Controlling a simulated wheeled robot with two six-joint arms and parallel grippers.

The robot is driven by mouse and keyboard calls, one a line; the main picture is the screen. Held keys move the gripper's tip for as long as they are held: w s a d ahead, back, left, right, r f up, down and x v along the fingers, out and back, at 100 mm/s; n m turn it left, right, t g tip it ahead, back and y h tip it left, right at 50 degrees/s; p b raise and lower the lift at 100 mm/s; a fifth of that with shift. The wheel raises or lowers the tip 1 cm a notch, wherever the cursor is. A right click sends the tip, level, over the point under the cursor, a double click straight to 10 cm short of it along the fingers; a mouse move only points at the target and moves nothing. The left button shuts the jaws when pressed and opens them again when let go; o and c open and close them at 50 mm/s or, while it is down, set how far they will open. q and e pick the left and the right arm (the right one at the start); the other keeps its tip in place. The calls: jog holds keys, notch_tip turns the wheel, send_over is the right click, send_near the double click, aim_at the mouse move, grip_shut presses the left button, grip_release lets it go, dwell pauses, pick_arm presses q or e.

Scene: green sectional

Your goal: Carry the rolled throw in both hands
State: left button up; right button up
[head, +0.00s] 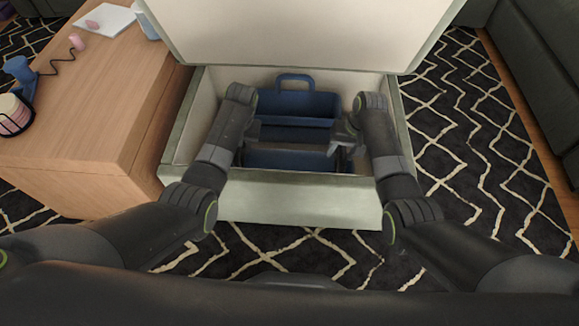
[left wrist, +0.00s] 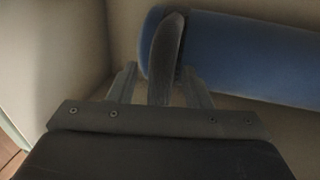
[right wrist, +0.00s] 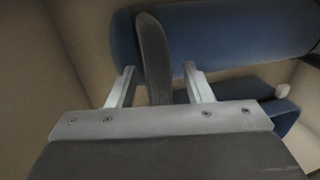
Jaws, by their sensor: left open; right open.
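The rolled throw (head: 290,158) looks like a dark blue roll lying low inside the open storage chest, near its front wall. In the left wrist view the blue roll (left wrist: 250,55) crosses the top, with a dark curved band (left wrist: 166,60) near its left end. My left gripper (head: 248,132) is open, its fingers on either side of that band. The right wrist view shows the roll (right wrist: 230,35) with a similar dark band (right wrist: 155,60). My right gripper (head: 338,147) is open, its fingers either side of it. Contact cannot be told.
The pale chest (head: 300,200) has its lid (head: 300,35) raised behind. A blue caddy with a handle (head: 295,103) stands inside at the back. A wooden table (head: 90,110) is close on the left.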

pick_arm(q)
grip_shut()
pick_arm(e)
grip_shut()
pick_arm(q)
jog(key=shift+r, duration=0.1)
